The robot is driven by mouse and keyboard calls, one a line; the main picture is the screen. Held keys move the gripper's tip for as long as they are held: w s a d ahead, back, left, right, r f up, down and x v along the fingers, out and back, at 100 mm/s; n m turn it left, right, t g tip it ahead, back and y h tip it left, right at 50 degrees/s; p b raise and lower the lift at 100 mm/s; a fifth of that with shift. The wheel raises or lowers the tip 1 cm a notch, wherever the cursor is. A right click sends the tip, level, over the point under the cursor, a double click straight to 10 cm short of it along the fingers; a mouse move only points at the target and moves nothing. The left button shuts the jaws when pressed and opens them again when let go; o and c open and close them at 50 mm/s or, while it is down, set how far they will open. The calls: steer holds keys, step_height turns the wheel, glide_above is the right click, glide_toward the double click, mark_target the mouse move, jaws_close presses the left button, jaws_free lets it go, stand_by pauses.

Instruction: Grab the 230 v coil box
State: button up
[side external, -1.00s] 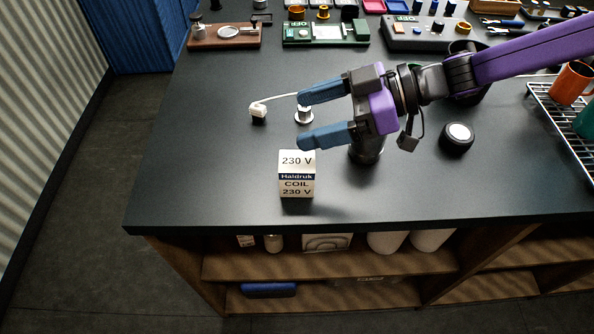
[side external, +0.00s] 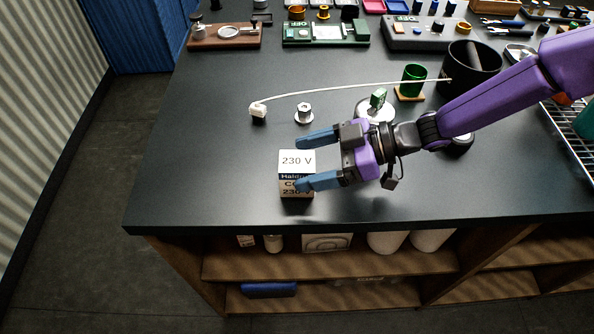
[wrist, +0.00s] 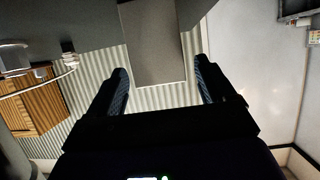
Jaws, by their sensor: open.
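The 230 V coil box (side external: 297,162) is a small white carton with a dark blue band and "230 V" print. It stands upright on the dark worktop near its front edge. My gripper (side external: 303,166) is open, its blue fingers pointing left at the box. In the side view the near finger covers part of the printed front, and the far finger lies just behind the box top. In the wrist view a shaded grey box face (wrist: 153,45) shows between the open fingertips (wrist: 160,68), with a gap to the right finger. Contact is not visible.
Behind the gripper stand a metal fitting (side external: 304,114), a white plug (side external: 258,110) with a pale cable, a green cup (side external: 412,80) and a black bin (side external: 470,68). Boards and small trays line the back. The worktop left of the box is clear.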

mark_target(287, 166)
steer(key=x, duration=0.4)
steer(key=shift+a, duration=0.3)
steer(key=c, duration=1.2)
steer(key=shift+r, duration=0.1)
